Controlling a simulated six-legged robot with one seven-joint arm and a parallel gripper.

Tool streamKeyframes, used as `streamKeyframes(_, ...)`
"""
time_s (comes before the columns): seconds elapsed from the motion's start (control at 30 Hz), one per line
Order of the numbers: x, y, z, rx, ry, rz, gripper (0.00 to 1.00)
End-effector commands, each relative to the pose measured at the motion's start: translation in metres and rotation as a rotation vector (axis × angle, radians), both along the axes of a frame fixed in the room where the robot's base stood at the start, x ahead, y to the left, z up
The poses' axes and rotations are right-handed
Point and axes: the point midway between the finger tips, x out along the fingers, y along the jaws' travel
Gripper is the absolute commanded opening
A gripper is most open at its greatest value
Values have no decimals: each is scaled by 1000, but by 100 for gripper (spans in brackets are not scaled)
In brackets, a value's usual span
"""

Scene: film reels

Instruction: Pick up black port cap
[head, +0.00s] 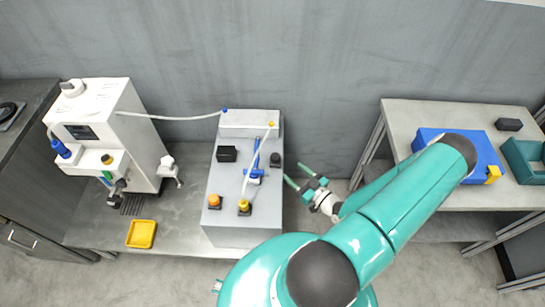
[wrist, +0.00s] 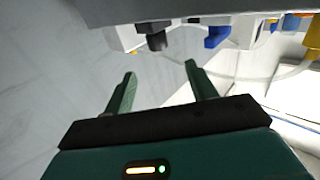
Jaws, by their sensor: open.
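The black port cap (head: 275,160) is a small dark round piece on the right part of the grey box's (head: 230,222) top. A dark cylinder that looks like this cap (wrist: 157,41) shows near the top of the wrist view, beyond my fingers. My gripper (head: 297,175) is just right of the box, its green fingers pointing left toward the cap side. In the wrist view my gripper (wrist: 160,82) is open with nothing between the fingers. The cap is apart from the fingertips.
The box also carries a black block (head: 227,154), an orange cap (head: 214,201), a yellow cap (head: 244,206) and a blue valve (head: 254,174). A white tube runs to a white machine (head: 105,120). A yellow tray (head: 141,234) lies left. A blue case (head: 475,150) sits on the right table.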

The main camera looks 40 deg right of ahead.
Motion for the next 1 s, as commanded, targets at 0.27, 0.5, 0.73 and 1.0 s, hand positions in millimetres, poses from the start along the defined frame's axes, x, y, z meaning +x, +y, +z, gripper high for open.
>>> streamKeyframes(0.27,51,6,0,1,0,-3,57)
streamKeyframes(0.5,78,9,0,0,3,-2,57)
streamKeyframes(0.73,108,12,-2,1,1,0,57)
streamKeyframes(1.0,131,15,-2,-1,3,1,57)
